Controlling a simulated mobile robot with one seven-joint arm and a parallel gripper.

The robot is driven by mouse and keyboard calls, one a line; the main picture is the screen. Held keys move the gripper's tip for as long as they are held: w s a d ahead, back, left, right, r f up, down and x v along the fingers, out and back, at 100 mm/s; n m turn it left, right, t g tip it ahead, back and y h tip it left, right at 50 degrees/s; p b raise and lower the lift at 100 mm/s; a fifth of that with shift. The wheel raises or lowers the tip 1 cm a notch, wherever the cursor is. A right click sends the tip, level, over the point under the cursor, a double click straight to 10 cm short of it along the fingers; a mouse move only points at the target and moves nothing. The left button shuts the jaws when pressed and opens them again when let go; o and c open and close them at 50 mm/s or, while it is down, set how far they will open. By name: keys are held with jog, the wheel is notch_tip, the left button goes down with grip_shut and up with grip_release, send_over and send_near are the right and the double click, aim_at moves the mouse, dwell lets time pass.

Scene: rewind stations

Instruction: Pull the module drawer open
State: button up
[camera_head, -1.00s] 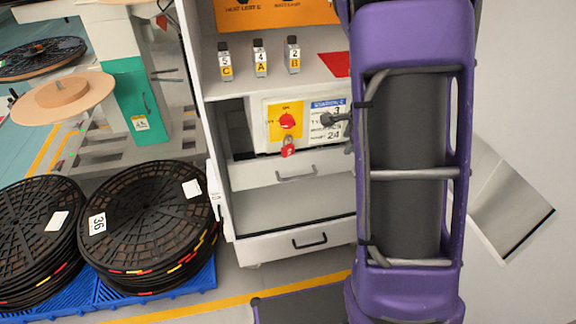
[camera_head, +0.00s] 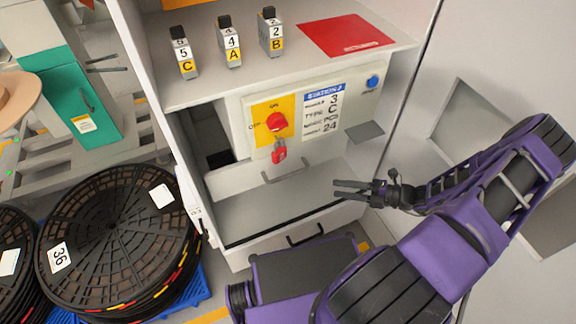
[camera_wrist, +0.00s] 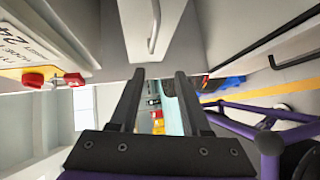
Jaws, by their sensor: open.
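The cabinet has an upper drawer with a light grey bar handle (camera_head: 285,172), below the control panel (camera_head: 300,118). A lower drawer front with a dark handle (camera_head: 305,236) sits beneath it. No label shows which one is the module drawer. My gripper (camera_head: 336,190) is open and empty, right of the light handle and apart from it, its fingers pointing left. In the wrist view, my gripper (camera_wrist: 160,74) has nothing between its fingers. The light handle (camera_wrist: 153,28) is beyond the fingertips at the top, and the dark handle (camera_wrist: 290,50) is at the right.
A red switch (camera_head: 277,122) with a red padlock (camera_head: 279,152) hangs above the light handle. Stacked black reels (camera_head: 120,240) stand left on blue pallets. My purple arm fills the lower right.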

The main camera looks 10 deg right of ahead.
jog(key=m+t, duration=0.1)
send_near(288, 176)
jog(key=x, duration=0.5)
jog(key=b+x, duration=0.1)
jog(key=x, duration=0.4)
jog(key=shift+w+d+f, duration=0.15)
jog(key=shift+w+f, duration=0.05)
jog(key=shift+f, duration=0.05)
jog(key=shift+c, duration=0.3)
grip_shut()
dwell(0.8)
